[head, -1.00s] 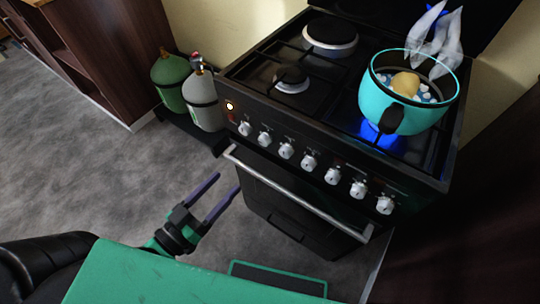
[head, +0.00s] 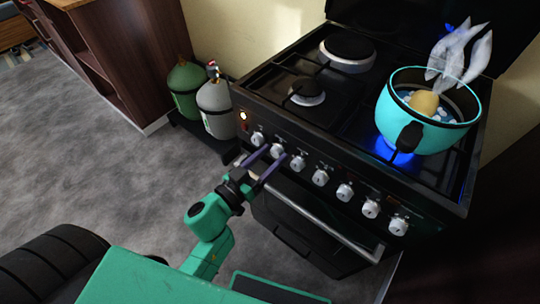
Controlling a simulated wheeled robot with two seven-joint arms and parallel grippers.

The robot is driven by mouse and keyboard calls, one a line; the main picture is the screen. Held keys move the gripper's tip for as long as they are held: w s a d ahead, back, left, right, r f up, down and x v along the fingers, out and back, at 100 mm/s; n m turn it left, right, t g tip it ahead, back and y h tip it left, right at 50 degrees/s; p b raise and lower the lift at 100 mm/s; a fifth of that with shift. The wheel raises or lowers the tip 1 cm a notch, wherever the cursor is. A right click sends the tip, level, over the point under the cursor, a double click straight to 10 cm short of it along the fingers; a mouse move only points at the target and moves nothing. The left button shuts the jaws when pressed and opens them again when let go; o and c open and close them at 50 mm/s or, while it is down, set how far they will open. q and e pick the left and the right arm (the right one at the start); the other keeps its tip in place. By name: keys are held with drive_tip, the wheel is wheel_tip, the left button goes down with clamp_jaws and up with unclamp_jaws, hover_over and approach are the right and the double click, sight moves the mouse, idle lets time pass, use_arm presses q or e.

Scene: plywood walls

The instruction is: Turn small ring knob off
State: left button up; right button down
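A row of several white knobs (head: 320,177) runs along the front panel of the black stove (head: 315,130). Which one belongs to the small ring cannot be told from the markings. My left gripper (head: 277,154) is at the left part of the row. Its two purple fingers are apart, with their tips by the second knob from the left (head: 277,150); whether they touch it is unclear. A small burner (head: 306,93) at the front left shows no flame. A blue flame (head: 392,150) burns under the turquoise pot (head: 425,135). My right gripper is not in view.
The pot holds a yellowish round item (head: 424,102) and whitish pieces, with whitish wisps (head: 460,55) above. A hob plate (head: 347,50) is at the back left. Gas bottles (head: 214,107) stand left of the stove. The oven handle (head: 335,232) juts out below the knobs.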

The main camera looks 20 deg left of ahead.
use_arm(q)
clamp_jaws()
drive_tip(key=shift+m, duration=0.4)
drive_tip(key=m+p, duration=0.1)
drive_tip(key=m, duration=0.1)
drive_tip(key=shift+r+m+p, duration=0.1)
drive_tip(key=shift+m+p, duration=0.2)
drive_tip(key=shift+p, duration=0.05)
drive_tip(key=m+p, duration=0.1)
drive_tip(key=m, duration=0.2)
drive_tip(key=shift+m, duration=0.3)
drive_tip(key=m, duration=0.2)
drive_tip(key=shift+m+y, duration=0.3)
drive_tip(key=m, duration=0.2)
drive_tip(key=shift+m, duration=0.3)
drive_tip(key=m+b, duration=0.1)
drive_tip(key=m, duration=0.4)
drive_tip(key=shift+d, duration=0.1)
